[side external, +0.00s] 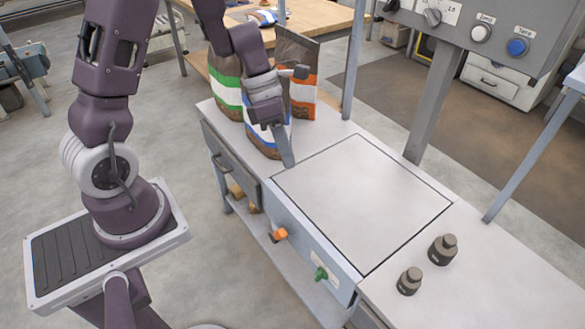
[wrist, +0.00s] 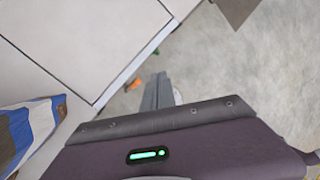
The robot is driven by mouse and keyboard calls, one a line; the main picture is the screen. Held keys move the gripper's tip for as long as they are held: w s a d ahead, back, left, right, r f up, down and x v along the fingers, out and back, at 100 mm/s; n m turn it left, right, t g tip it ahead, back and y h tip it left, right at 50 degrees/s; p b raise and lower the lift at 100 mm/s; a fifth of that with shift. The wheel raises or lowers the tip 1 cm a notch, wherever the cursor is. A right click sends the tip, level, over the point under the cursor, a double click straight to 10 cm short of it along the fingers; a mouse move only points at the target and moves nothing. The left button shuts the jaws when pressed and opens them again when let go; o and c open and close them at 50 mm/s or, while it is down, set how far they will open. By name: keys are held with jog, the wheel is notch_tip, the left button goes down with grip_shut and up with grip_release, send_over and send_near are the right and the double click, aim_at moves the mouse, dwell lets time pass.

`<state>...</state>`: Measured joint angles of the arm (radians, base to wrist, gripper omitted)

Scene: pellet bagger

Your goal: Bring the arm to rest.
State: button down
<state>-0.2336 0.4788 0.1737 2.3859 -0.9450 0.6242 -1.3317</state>
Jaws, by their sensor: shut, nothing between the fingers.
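My gripper (side external: 287,158) is shut and empty. I cannot tell exactly how high the fingertips are above the bench.
Green (side external: 227,85), orange (side external: 303,85) and blue-striped (side external: 262,140) bags stand behind my gripper. Two dark weights (side external: 442,249) (side external: 409,281) stand on the bench at right. An orange knob (side external: 280,234) and a green knob (side external: 321,273) stick out in front. A control panel (side external: 490,30) overhangs at upper right.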

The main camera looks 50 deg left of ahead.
jog(key=s+d+r+m+t+y, duration=0.1)
jog(key=s+d+r+m, duration=0.15)
jog(key=r+m, duration=0.35)
jog(key=s+d+r+m, duration=0.2)
jog(key=d+r+m, duration=0.1)
jog(key=r+m, duration=0.3)
jog(key=s+a+r+m+t+y, duration=0.2)
jog(key=s+r+m+t+y, duration=0.2)
jog(key=s+m, duration=0.8)
notch_tip(320, 180, up, 2)
jog(key=m, duration=0.5)
jog(key=shift+r+m, duration=0.25)
jog(key=shift+m, duration=0.15)
